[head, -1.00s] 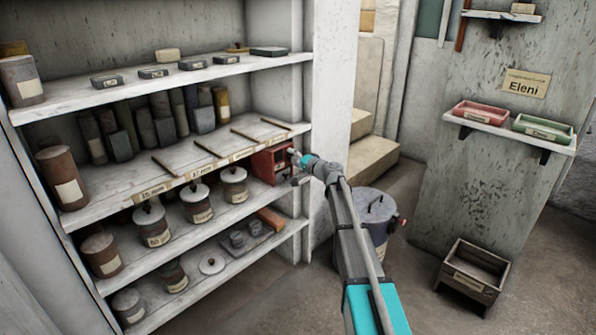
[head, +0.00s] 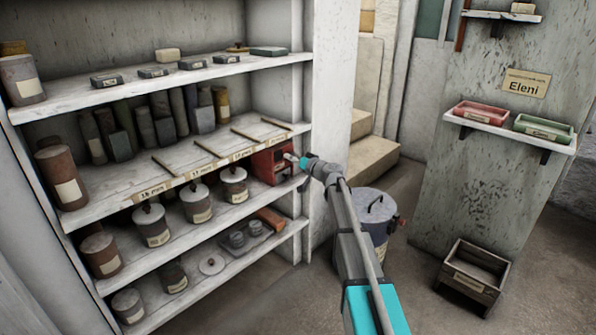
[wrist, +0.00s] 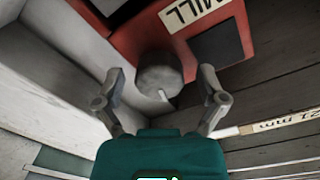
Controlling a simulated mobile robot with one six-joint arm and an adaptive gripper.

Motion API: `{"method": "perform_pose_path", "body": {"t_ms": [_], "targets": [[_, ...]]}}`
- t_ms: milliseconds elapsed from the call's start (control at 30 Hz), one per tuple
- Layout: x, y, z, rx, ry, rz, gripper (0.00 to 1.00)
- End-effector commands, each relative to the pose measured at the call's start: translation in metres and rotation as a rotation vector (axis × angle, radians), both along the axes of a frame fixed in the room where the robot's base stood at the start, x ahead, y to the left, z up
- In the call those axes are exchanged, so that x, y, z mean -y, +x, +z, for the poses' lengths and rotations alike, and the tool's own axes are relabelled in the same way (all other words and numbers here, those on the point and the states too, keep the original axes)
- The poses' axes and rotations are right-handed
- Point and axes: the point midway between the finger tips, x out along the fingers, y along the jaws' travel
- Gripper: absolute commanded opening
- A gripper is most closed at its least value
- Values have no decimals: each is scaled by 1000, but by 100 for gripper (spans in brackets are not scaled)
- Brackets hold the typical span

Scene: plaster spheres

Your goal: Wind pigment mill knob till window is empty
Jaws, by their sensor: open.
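The red pigment mill (head: 268,165) stands at the right end of the middle shelf in the head view. In the wrist view its red face (wrist: 190,25) carries a label reading "MILL". A dark square panel (wrist: 218,45) sits beside the label; I cannot tell what, if anything, is in it. The round grey knob (wrist: 158,72), with a small pale mark at its edge, sticks out of the face. My gripper (wrist: 163,82) is open, one finger on each side of the knob, with gaps showing. It also shows at the mill in the head view (head: 292,159).
The shelf unit (head: 285,55) holds jars, books and small boxes; its right upright (head: 333,100) is close to my arm. A lidded grey bin (head: 375,215) stands on the floor. A wall shelf holds a red tray (head: 480,113) and a green tray (head: 543,128).

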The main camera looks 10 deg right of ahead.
Motion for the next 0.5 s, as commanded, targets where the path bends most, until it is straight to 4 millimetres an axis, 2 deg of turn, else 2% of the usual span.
{"method": "perform_pose_path", "body": {"t_ms": [500], "targets": [[0, 0, 0, 191, -262, -1, 90]]}}
